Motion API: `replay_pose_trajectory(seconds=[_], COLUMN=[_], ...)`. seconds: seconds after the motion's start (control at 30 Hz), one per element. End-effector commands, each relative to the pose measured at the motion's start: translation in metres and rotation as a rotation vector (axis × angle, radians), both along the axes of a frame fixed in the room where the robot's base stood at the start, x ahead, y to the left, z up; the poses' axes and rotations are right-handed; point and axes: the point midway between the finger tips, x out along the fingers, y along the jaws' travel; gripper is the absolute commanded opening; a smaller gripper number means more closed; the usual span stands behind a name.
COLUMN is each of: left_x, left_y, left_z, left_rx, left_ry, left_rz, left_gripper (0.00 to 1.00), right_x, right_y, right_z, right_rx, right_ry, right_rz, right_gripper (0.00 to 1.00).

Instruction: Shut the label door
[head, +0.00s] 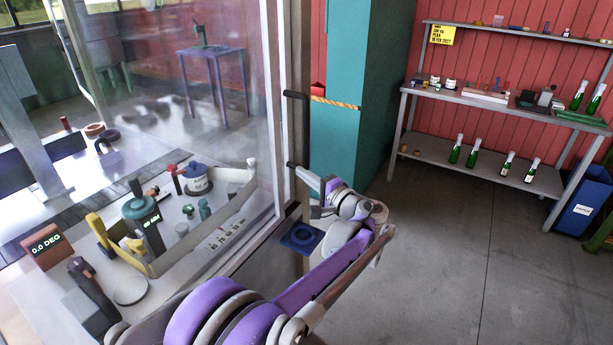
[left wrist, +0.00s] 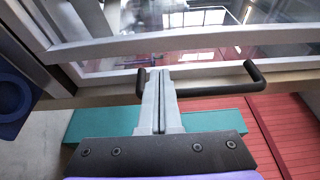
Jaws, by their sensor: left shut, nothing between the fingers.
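The label door (head: 284,110) is a tall glazed panel in a pale frame on the left of the head view. A dark bar handle (head: 294,95) stands out from its right edge. I cannot tell how far the door stands open. My left gripper (head: 318,192) is at the lower end of the handle, shut and empty. In the left wrist view the shut fingers (left wrist: 163,78) point at the door frame (left wrist: 205,46), with the handle (left wrist: 256,74) extending to both sides of them. Whether they touch it is unclear. My right gripper is out of view.
A bench (head: 185,265) with tools and a jar lies behind and below the glass. A teal cabinet (head: 385,90) stands just behind the handle. A blue pad (head: 300,238) lies below the gripper. Shelves (head: 480,104) with bottles stand at the back right; the floor before them is clear.

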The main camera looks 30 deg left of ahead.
Motion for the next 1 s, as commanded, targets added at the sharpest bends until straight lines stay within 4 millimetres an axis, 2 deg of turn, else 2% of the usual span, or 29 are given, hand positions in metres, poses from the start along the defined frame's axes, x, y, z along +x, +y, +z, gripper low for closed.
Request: replay_pose_trajectory(seconds=[0.03,0.2,0.4,0.83,1.0], left_x=[0.004,0.016,0.024,0.025,0.017], left_y=[0.011,0.037,0.055,0.058,0.059], left_z=[0.003,0.002,0.001,0.000,0.000], left_rx=[0.001,-0.001,-0.002,-0.002,-0.002], left_ry=[-0.001,-0.001,0.000,0.001,0.001], left_rz=[0.003,0.002,0.000,-0.001,-0.001], left_gripper=[0.00,0.00,0.00,0.00,0.00], right_x=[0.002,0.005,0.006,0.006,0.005], right_y=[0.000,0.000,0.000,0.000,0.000], right_z=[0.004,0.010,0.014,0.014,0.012], right_rx=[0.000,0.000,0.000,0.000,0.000], right_ry=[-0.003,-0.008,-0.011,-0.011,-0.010], right_rz=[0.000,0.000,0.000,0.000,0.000], right_gripper=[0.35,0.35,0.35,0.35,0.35])
